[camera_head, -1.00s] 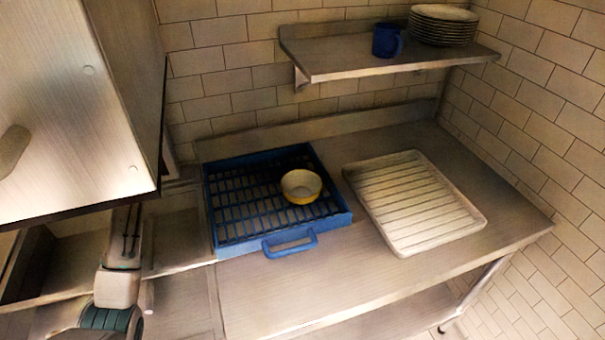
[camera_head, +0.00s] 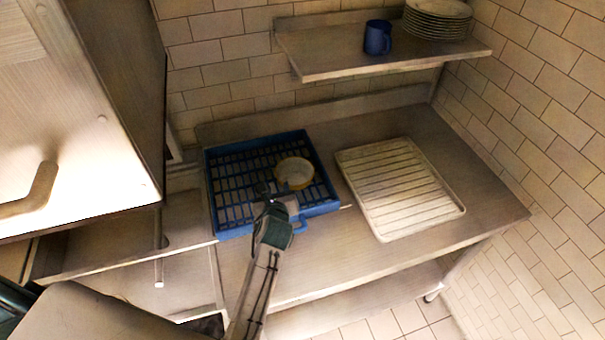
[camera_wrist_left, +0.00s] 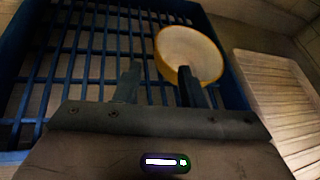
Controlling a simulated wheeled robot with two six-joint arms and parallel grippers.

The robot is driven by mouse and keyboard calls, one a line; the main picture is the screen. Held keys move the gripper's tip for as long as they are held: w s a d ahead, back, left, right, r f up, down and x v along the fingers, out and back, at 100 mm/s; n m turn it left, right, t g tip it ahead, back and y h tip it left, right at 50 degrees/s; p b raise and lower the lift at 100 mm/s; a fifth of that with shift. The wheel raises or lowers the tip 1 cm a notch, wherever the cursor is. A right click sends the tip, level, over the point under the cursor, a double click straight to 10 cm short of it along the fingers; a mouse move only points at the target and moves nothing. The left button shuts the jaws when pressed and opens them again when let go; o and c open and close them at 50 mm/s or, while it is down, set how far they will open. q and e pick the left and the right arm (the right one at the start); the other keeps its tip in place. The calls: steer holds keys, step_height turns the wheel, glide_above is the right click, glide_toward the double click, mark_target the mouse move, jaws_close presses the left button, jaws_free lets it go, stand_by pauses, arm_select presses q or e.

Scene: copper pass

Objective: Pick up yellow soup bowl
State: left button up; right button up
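The yellow soup bowl (camera_head: 294,173) stands upright in the right part of the blue rack (camera_head: 330,206) on the counter. It has a pale inside and looks empty. In the left wrist view the bowl (camera_wrist_left: 188,54) is just beyond the right finger, which overlaps its near edge. My left gripper (camera_head: 265,190) is over the rack, at the near left of the bowl. In the left wrist view its fingers (camera_wrist_left: 158,82) are apart with nothing between them. Whether the right finger touches the bowl cannot be told. My right gripper is not in view.
A white ribbed drain tray (camera_head: 400,187) lies right of the rack. A wall shelf (camera_head: 350,62) above holds a blue mug (camera_head: 378,37) and stacked plates (camera_head: 437,20). A large metal box with a handle (camera_head: 32,192) fills the upper left. The counter's front right is clear.

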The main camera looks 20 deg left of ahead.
mark_target(278, 176)
arm_select(q)
steer(key=b+x, duration=0.1)
steer(key=x, duration=0.4)
steer(key=shift+a+f+b, duration=0.1)
steer(key=shift+b, duration=0.2)
steer(key=b+x, duration=0.5)
steer(key=shift+f, duration=0.1)
steer(key=shift+w, duration=0.1)
jaws_close()
